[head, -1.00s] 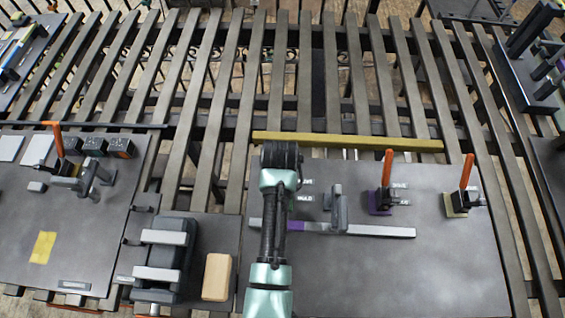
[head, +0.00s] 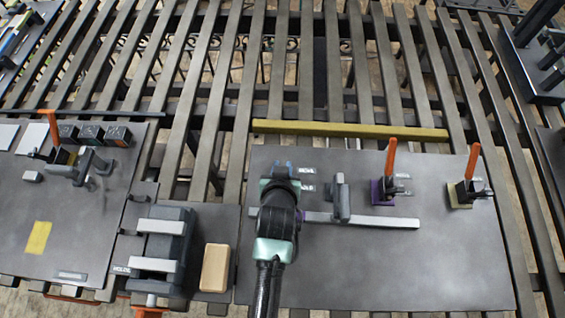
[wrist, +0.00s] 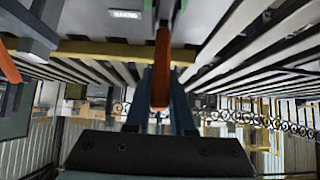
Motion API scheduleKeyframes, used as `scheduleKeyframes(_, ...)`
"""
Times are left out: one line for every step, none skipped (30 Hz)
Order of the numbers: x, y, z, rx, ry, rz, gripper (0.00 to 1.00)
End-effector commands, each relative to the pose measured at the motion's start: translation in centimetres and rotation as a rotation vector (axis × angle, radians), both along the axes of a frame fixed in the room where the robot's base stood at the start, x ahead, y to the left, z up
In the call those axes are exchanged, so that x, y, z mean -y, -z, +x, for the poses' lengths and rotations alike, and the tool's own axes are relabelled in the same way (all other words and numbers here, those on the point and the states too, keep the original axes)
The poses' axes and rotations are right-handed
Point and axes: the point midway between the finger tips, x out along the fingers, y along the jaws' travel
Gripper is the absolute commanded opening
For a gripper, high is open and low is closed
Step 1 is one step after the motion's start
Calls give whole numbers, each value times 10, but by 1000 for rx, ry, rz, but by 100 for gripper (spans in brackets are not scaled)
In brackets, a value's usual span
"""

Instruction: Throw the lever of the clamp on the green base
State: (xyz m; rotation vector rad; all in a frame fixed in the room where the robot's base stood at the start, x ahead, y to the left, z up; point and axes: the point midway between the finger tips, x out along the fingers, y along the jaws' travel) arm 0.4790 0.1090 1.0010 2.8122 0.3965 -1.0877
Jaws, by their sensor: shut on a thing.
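My gripper (wrist: 160,88) is shut on an orange lever (wrist: 161,66), which stands upright between its two blue fingers in the wrist view. In the head view my gripper (head: 282,170) is at the left part of the right-hand dark board, and my wrist covers the clamp there. The base of the held lever is hidden, so I cannot see its colour. Two other clamps stand to the right on that board: one with an orange lever (head: 391,158) on a purple base (head: 376,192), one with an orange lever (head: 473,162) on an olive-yellow base (head: 458,204).
A grey bar (head: 375,222) with an upright grey post (head: 341,198) lies just right of my wrist. A yellow-olive strip (head: 350,130) runs behind the board (head: 400,270). A wooden block (head: 215,268) and a dark vise (head: 163,245) are at left. The board's front right is bare.

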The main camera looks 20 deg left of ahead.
Motion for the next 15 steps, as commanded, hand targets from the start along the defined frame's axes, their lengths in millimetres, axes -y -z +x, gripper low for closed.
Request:
scheduleKeyframes(0,2,-2,0,0,1,0)
scheduleKeyframes(0,2,-2,1,0,0,0)
scheduleKeyframes(0,2,-2,1,0,0,0)
scheduleKeyframes(0,2,-2,1,0,0,0)
scheduleKeyframes(0,2,-2,0,0,0,0)
scheduleKeyframes(0,2,-2,-1,0,0,0)
scheduleKeyframes(0,2,-2,-1,0,0,0)
scheduleKeyframes(1,2,-2,-1,0,0,0)
scheduleKeyframes(1,2,-3,-2,0,-1,0)
scheduleKeyframes(1,2,-3,-2,0,-1,28)
scheduleKeyframes(1,2,-2,-2,0,-1,33)
scheduleKeyframes(1,2,-2,-2,0,-1,40)
scheduleKeyframes(1,2,-2,-1,0,0,46)
scheduleKeyframes(0,2,-2,-1,0,0,51)
scheduleKeyframes(0,1,-2,0,0,0,52)
